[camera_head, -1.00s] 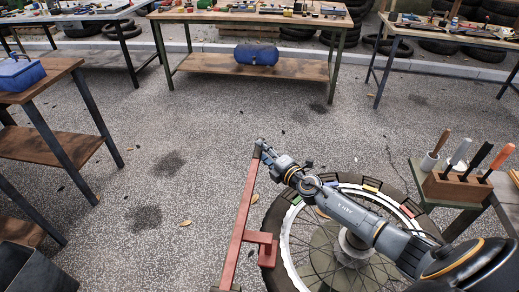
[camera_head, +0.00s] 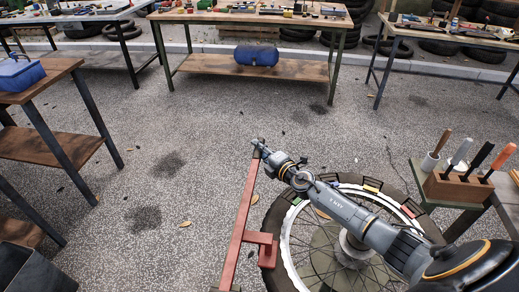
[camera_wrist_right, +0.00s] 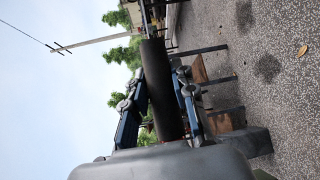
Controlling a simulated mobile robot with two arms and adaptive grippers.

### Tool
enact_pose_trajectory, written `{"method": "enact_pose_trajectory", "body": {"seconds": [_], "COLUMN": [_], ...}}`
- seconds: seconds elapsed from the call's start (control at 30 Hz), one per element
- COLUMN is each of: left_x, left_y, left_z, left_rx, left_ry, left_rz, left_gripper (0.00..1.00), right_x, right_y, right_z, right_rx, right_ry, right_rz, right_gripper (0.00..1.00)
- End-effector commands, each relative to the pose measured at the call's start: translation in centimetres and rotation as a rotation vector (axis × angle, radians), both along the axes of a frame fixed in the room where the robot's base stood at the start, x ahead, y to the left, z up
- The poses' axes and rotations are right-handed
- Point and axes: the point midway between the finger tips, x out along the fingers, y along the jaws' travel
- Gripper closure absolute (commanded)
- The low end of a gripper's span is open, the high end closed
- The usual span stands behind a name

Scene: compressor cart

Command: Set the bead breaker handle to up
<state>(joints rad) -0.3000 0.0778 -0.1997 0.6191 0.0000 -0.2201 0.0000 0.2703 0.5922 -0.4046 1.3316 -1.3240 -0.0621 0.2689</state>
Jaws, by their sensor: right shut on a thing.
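The bead breaker handle is a long red bar (camera_head: 244,205) in the head view, beside the wheel on its left. It slants up to its far end, where my right gripper (camera_head: 263,148) is. In the right wrist view a dark cylindrical grip (camera_wrist_right: 157,85) lies between the two blue-grey fingers of my right gripper (camera_wrist_right: 160,105), which is shut on it. In the head view the grip is mostly hidden by the gripper. My left gripper is in neither view.
A spoked wheel with a tire (camera_head: 350,245) lies under my right arm. A wooden tool block (camera_head: 457,187) stands on a small table at right. Workbenches (camera_head: 250,65) stand behind and at left. The pavement (camera_head: 165,190) between is clear.

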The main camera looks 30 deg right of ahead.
Motion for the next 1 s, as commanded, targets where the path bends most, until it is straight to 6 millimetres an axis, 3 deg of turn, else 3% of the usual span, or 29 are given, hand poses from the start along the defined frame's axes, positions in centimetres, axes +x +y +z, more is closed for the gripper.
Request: {"method": "enact_pose_trajectory", "body": {"seconds": [0.27, 0.43, 0.57, 0.8, 1.0], "left_x": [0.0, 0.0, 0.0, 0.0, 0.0], "left_y": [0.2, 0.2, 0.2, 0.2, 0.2], "left_z": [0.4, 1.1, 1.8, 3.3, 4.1], "left_rx": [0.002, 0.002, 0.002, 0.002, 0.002], "left_ry": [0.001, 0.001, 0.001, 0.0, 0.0], "left_rz": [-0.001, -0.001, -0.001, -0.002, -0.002], "left_gripper": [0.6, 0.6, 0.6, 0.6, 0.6], "right_x": [0.1, 0.0, -0.4, -1.8, -3.4], "right_y": [0.0, 0.0, 0.3, 1.3, 2.5], "right_z": [2.0, 4.5, 7.8, 15.3, 20.0], "right_rx": [-0.023, -0.049, -0.091, -0.192, -0.261], "right_ry": [-0.033, -0.074, -0.131, -0.266, -0.358], "right_rz": [-0.001, -0.002, -0.002, -0.004, -0.006], "right_gripper": [1.0, 1.0, 1.0, 1.0, 1.0]}}
